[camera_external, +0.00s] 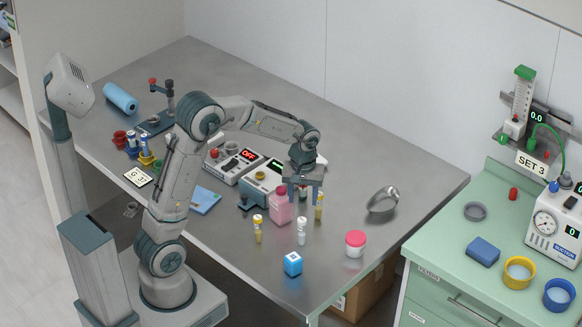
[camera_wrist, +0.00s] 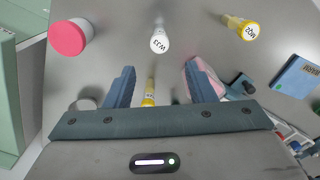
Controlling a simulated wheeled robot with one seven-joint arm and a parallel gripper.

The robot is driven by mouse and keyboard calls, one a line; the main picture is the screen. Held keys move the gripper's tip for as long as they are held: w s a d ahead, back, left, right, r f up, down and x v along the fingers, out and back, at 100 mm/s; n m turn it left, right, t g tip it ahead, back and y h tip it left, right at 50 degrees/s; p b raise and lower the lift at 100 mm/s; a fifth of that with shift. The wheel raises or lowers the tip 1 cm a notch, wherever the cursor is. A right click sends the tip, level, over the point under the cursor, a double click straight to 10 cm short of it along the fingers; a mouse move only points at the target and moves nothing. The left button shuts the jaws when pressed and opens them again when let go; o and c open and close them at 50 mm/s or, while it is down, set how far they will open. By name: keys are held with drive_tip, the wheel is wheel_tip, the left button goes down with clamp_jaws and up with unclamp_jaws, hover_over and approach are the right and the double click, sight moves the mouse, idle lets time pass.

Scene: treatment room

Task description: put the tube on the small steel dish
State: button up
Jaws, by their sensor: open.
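Which one the task means cannot be told. My gripper (camera_external: 303,194) is open, pointing down above the table beside the right yellow-capped tube.
A pink bottle (camera_external: 280,206) stands close left of my gripper, near one finger (camera_wrist: 193,68) in the wrist view. Instrument boxes (camera_external: 262,182) stand behind. Table right of my gripper is mostly clear.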

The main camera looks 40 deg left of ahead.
sight(302, 219)
wheel_tip(302, 219, down, 6)
drive_tip(key=shift+r, duration=0.25)
drive_tip(key=shift+s+d+f+p, duration=0.15)
drive_tip(key=shift+f+p, duration=0.3)
drive_tip(key=shift+f, duration=0.95)
drive_tip(key=shift+s+d+f+p, duration=0.15)
drive_tip(key=shift+f+p, duration=0.3)
drive_tip(key=shift+f, duration=0.9)
drive_tip(key=shift+a, duration=0.1)
clamp_jaws()
drive_tip(key=shift+r, duration=0.15)
